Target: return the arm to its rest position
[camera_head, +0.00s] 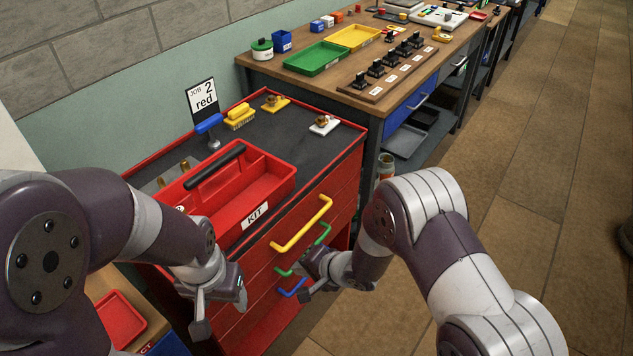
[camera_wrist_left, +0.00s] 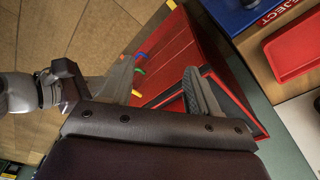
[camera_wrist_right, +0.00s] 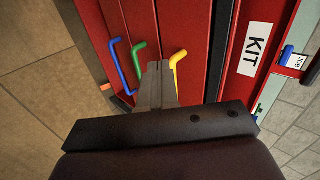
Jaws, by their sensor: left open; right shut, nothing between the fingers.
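My left gripper (camera_head: 222,308) is open and empty in front of the red drawer cabinet (camera_head: 252,329), low and to the left. Its two spread fingers also show in the left wrist view (camera_wrist_left: 160,85), with nothing between them. My right gripper (camera_head: 304,277) is near the cabinet's drawer fronts, by the green handle (camera_head: 323,234) and blue handle (camera_head: 292,288). In the right wrist view its fingers (camera_wrist_right: 157,75) are together and hold nothing. They overlap the view between the green and yellow handles; I cannot tell whether they touch either one.
A red KIT tote (camera_head: 268,187) with a black handle sits on the cabinet top. The yellow handle (camera_head: 302,226) sticks out above the green one. A red reject tray (camera_head: 120,318) lies at lower left. A workbench (camera_head: 345,88) stands behind; open floor (camera_head: 540,200) lies right.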

